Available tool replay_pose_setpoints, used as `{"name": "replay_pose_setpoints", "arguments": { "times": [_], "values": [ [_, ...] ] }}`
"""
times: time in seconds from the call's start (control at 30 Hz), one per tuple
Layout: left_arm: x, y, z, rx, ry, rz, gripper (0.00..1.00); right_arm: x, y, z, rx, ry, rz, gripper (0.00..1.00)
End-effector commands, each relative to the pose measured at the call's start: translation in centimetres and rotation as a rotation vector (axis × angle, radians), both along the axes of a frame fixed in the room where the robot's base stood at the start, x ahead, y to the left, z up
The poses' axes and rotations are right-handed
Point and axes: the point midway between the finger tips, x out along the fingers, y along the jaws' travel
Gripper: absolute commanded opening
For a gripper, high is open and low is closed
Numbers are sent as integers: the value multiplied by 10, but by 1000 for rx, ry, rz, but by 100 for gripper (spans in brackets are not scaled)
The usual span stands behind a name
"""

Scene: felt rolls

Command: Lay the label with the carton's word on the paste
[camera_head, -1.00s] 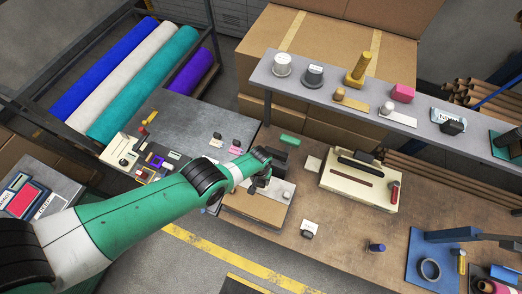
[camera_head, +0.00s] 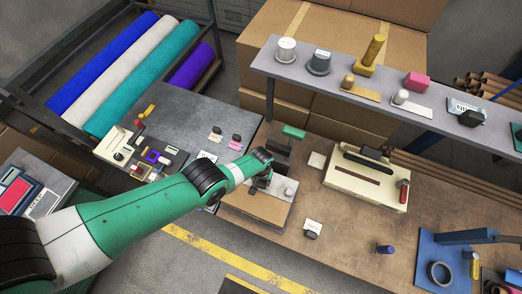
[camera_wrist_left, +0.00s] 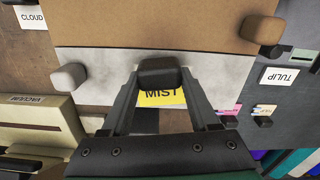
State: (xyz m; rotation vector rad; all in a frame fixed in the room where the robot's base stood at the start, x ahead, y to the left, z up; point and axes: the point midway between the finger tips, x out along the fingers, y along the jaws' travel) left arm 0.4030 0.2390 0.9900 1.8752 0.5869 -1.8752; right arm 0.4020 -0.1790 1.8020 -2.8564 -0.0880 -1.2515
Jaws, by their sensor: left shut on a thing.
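My left gripper (camera_head: 262,182) is over the far part of the brown carton (camera_head: 252,206) on the bench. In the left wrist view the gripper (camera_wrist_left: 158,75) is shut on the dark grip block of a yellow label (camera_wrist_left: 160,97) reading MIST. The label lies over the edge of a pale grey-white strip, likely the paste (camera_wrist_left: 100,65), beside the brown carton face (camera_wrist_left: 150,25). Whether the label touches it I cannot tell. The carton's word does not show. The gripper hides the label in the head view. My right gripper is out of view.
Other labels read CLOUD (camera_wrist_left: 32,17), TULIP (camera_wrist_left: 278,75) and VACUUM (camera_wrist_left: 30,99). A cream box with slots (camera_head: 366,178) stands right of the carton. A shelf (camera_head: 350,90) runs behind.

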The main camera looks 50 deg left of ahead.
Motion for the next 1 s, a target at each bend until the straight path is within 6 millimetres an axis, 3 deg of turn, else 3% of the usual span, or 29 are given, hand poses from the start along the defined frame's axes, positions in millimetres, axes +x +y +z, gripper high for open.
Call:
{"name": "replay_pose_setpoints", "arguments": {
  "times": [0.87,0.9,1.0],
  "values": [
    [0,0,-10,0,0,0,0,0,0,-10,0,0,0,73],
    [0,0,-10,0,0,0,63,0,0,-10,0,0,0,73],
    [0,0,-9,0,0,0,81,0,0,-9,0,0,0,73]
  ]
}}
